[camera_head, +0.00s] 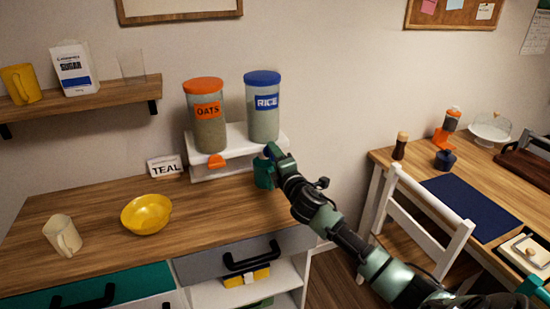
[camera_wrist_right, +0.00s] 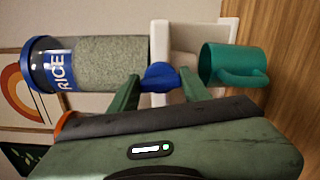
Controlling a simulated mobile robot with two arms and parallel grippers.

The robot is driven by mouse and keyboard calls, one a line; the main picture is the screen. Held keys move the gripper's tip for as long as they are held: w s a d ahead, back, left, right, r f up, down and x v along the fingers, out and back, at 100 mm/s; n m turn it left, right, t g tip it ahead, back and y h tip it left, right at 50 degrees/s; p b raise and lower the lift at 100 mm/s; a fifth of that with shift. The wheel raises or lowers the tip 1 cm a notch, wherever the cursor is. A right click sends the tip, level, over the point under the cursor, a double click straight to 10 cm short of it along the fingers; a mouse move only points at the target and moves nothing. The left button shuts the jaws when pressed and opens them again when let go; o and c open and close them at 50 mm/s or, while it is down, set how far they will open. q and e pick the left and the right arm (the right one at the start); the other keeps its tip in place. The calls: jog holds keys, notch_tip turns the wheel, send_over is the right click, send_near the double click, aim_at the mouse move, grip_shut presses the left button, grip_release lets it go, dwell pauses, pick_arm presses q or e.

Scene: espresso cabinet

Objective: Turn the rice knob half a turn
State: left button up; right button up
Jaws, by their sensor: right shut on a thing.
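The rice dispenser (camera_head: 263,110) is a clear canister with a blue lid and RICE label on a white stand (camera_head: 235,140). Its blue knob (camera_wrist_right: 160,77) sits below the canister, between the fingers of my right gripper (camera_wrist_right: 160,90), which is shut on it. In the head view the right gripper (camera_head: 273,153) largely hides the knob. A teal mug (camera_head: 262,173) stands under the knob; it also shows in the right wrist view (camera_wrist_right: 232,62). My left gripper is not in view.
The oats dispenser (camera_head: 207,118) with its orange knob (camera_head: 216,161) stands beside the rice. A TEAL card (camera_head: 164,166), yellow bowl (camera_head: 146,214) and cream mug (camera_head: 62,236) are on the counter. A white chair (camera_head: 425,215) and desk (camera_head: 400,180) stand right.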

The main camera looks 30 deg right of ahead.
jog(key=shift+f+m, duration=0.1)
jog(key=shift+m, duration=1.5)
jog(key=o, duration=1.4)
jog(key=shift+c, duration=0.2)
jog(key=b+v, duration=0.1)
jog(key=v, duration=0.6)
jog(key=shift+s, duration=0.4)
